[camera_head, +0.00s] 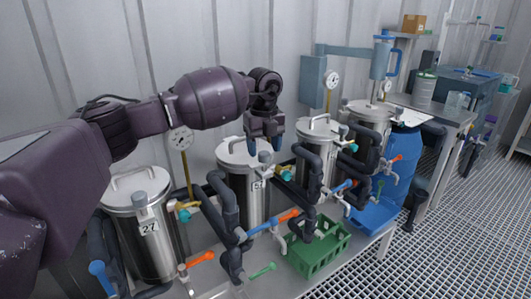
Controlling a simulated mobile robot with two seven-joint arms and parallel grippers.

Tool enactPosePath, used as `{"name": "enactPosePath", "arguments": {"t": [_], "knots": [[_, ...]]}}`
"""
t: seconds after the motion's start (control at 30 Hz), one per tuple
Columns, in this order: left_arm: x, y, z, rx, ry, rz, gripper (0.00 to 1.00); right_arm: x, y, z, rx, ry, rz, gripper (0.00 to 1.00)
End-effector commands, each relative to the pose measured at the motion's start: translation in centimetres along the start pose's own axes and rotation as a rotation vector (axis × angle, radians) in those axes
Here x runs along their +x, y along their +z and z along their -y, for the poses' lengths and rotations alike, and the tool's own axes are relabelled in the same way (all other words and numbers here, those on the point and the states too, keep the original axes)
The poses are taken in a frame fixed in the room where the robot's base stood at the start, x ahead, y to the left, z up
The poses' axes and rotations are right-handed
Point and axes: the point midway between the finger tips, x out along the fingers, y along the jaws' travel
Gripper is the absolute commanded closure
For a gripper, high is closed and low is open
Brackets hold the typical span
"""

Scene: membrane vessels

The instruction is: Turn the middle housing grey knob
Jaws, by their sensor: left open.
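Several steel housings with lids stand in a row. The one under my left gripper (263,143), second from the left, is a steel housing (238,190) with a partly hidden number label. A small grey knob (265,157) shows at its lid, just below my fingertips. My left gripper points down, open, with nothing seen between its fingers. I cannot tell whether it touches the knob. A third housing (312,155) stands to the right. My right gripper is not in view.
Dark pipes (228,210) with orange, blue and green valve handles run before the housings. A green crate (320,250) and a blue tray (376,215) are at the front. A gauge (181,140) on a yellow stem rises behind. Grated floor is free at right.

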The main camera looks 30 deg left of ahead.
Motion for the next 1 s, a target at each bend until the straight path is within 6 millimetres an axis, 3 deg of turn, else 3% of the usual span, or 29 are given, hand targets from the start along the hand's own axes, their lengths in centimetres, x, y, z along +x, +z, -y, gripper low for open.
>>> {"name": "enactPosePath", "arguments": {"t": [0.13,0.5,0.83,1.0], "knots": [[1.32,0.02,0.0,0.0,0.0,0.0,0.39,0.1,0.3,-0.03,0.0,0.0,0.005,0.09],[1.56,0.01,0.0,0.0,-0.002,0.001,0.39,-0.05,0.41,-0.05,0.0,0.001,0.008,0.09],[1.58,0.0,0.01,0.0,-0.001,0.001,0.88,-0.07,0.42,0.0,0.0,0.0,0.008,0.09],[1.55,-0.01,0.0,0.008,-0.001,0.001,0.88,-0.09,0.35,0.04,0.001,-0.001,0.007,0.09]]}}
